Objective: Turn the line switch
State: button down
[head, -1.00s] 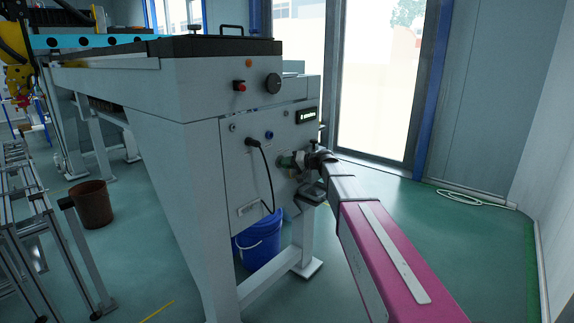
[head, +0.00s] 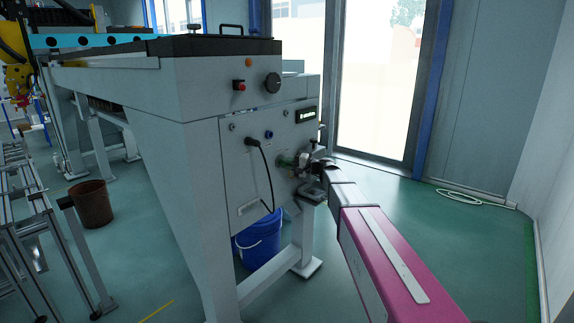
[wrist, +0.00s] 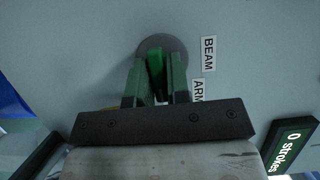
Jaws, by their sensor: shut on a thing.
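My gripper (head: 288,161) is at the right part of the grey end panel (head: 240,175), in front of a switch. In the wrist view its two green fingers (wrist: 156,82) are shut on a narrow green switch handle (wrist: 156,66) between them. The handle stands on a round grey base (wrist: 152,43) on the panel. Labels reading "BEAM" (wrist: 209,54) and "ARM" (wrist: 197,90) are beside it. No label in view reads "line". In the head view my wrist hides part of the switch.
A display (head: 306,115) is above; it reads "0 Strokes" in the wrist view (wrist: 291,152). A black knob (head: 273,81) and a red button (head: 239,85) are higher up. A plugged cable (head: 265,172) hangs left of my gripper. A blue bucket (head: 258,240) stands below.

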dwell(0.4)
jog(key=c, duration=1.2)
grip_release()
jog(key=shift+o, duration=0.2)
jog(key=v, duration=1.1)
jog(key=shift+f, duration=0.1)
jog(key=s+f+g+h, duration=0.1)
jog(key=s+f+h, duration=0.3)
jog(key=s+f, duration=0.55)
jog(key=s+d+f+n+g+h, duration=0.1)
jog(key=s+d+f+h, duration=0.5)
jog(key=s, duration=0.5)
jog(key=s+d+f+n+g+h, duration=0.2)
jog(key=s+d+f+h, duration=0.4)
jog(key=s+f, duration=0.5)
jog(key=shift+d+g+h, duration=0.3)
jog(key=shift+d+h, duration=0.1)
jog(key=shift+h, duration=0.3)
